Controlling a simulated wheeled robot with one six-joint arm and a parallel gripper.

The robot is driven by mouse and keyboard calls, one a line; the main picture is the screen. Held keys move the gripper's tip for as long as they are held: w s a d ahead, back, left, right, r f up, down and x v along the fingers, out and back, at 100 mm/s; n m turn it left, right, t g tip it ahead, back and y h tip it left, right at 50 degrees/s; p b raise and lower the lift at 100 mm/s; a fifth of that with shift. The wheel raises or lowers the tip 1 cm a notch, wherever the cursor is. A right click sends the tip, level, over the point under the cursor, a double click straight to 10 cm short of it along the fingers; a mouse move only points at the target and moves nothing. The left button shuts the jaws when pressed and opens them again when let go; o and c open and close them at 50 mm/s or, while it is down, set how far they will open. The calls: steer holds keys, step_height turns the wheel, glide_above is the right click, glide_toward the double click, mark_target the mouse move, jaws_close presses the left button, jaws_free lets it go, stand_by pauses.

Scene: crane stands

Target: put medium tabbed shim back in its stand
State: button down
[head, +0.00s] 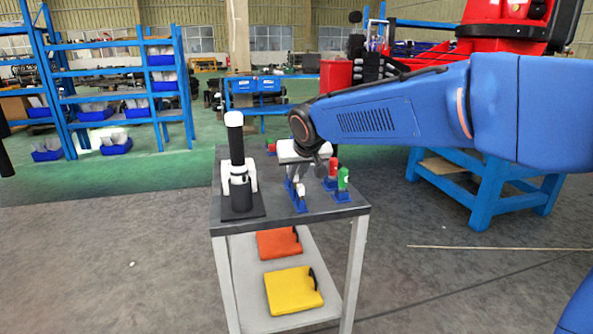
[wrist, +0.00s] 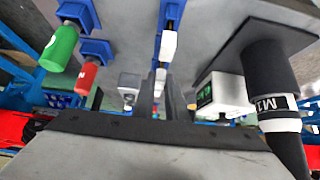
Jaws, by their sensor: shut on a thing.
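My gripper (head: 301,168) is low over the dark tabletop, pointing down beside the blue stands. In the wrist view its narrow dark fingers (wrist: 159,92) are shut on a small white piece (wrist: 160,77), which I take to be the medium tabbed shim. Its lower part is hidden between the fingers. A blue stand (wrist: 172,12) lies just beyond the fingers, with another white piece (wrist: 168,45) at it. The head view shows a blue stand (head: 299,206) with a white piece (head: 301,190) in front of my gripper. I cannot tell whether the held shim touches a stand.
A green piece (head: 343,178) and a red piece (head: 333,169) stand in blue holders to the right. Another red piece (head: 272,149) is at the back. A black-and-white cylinder (head: 237,165) on a black base stands left.

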steer(key=shift+f, duration=0.35)
steer(key=c, duration=1.7)
jaws_free()
steer(key=shift+v, duration=2.5)
steer(key=shift+s, duration=0.1)
